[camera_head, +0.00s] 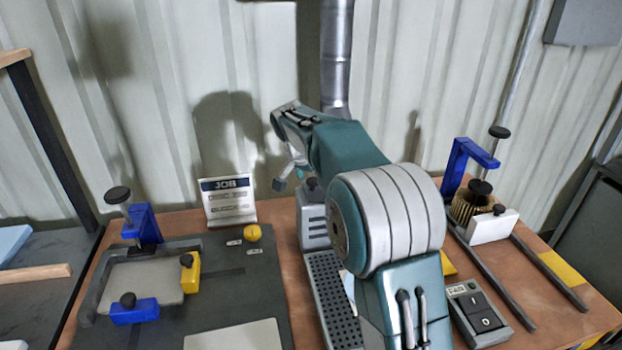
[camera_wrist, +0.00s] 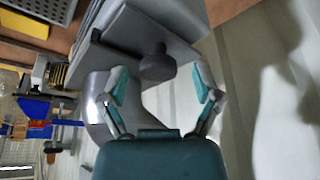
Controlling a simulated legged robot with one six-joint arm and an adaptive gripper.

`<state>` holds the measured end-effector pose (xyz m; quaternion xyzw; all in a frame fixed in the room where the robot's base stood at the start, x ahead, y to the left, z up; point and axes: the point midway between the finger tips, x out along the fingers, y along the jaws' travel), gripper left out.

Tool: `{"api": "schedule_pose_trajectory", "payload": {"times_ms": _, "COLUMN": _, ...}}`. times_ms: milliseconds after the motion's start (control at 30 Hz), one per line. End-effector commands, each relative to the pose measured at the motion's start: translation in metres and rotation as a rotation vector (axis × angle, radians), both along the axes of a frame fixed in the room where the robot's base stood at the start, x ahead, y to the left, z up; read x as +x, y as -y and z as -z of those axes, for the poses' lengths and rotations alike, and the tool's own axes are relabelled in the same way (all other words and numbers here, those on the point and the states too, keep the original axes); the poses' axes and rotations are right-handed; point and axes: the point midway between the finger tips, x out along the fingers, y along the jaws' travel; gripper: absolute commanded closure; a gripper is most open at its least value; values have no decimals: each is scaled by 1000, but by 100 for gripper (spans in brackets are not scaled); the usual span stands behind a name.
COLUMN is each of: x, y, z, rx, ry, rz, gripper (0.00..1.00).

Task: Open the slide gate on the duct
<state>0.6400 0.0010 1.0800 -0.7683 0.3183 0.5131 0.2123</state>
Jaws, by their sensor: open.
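A silver duct (camera_head: 336,60) runs down the corrugated wall behind my arm; its lower part is hidden there. In the wrist view, a grey plate (camera_wrist: 125,32) with a round dark knob (camera_wrist: 158,67) shows beside a curved metal surface (camera_wrist: 98,112) that looks like the duct. I take the plate and knob for the slide gate. My gripper (camera_wrist: 163,78) is open, with one finger on each side of the knob; I see no contact, and the depth is unclear. In the head view, my gripper (camera_head: 291,174) is left of the duct, above the bench's back edge.
A grey vented unit (camera_head: 312,222) stands close below my gripper. A JOB card (camera_head: 228,200) and a yellow ball-like knob (camera_head: 253,232) are to its left. A switch box (camera_head: 477,312) is in front.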

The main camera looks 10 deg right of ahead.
Motion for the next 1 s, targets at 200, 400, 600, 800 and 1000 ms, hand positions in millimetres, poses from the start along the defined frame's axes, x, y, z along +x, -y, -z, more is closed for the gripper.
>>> {"api": "schedule_pose_trajectory", "payload": {"times_ms": 200, "x": 0, "y": 0, "z": 1, "rx": 0, "ry": 0, "rz": 0, "gripper": 18}}
{"api": "schedule_pose_trajectory", "payload": {"times_ms": 400, "x": 0, "y": 0, "z": 1, "rx": 1, "ry": -1, "rz": 0, "gripper": 100}}
{"api": "schedule_pose_trajectory", "payload": {"times_ms": 600, "x": 1, "y": -2, "z": 2, "rx": 0, "ry": -2, "rz": -1, "gripper": 100}}
{"api": "schedule_pose_trajectory", "payload": {"times_ms": 800, "x": 1, "y": -40, "z": 3, "rx": 1, "ry": -3, "rz": -7, "gripper": 100}}
{"api": "schedule_pose_trajectory", "payload": {"times_ms": 1000, "x": 1, "y": -76, "z": 3, "rx": 1, "ry": -3, "rz": -4, "gripper": 100}}
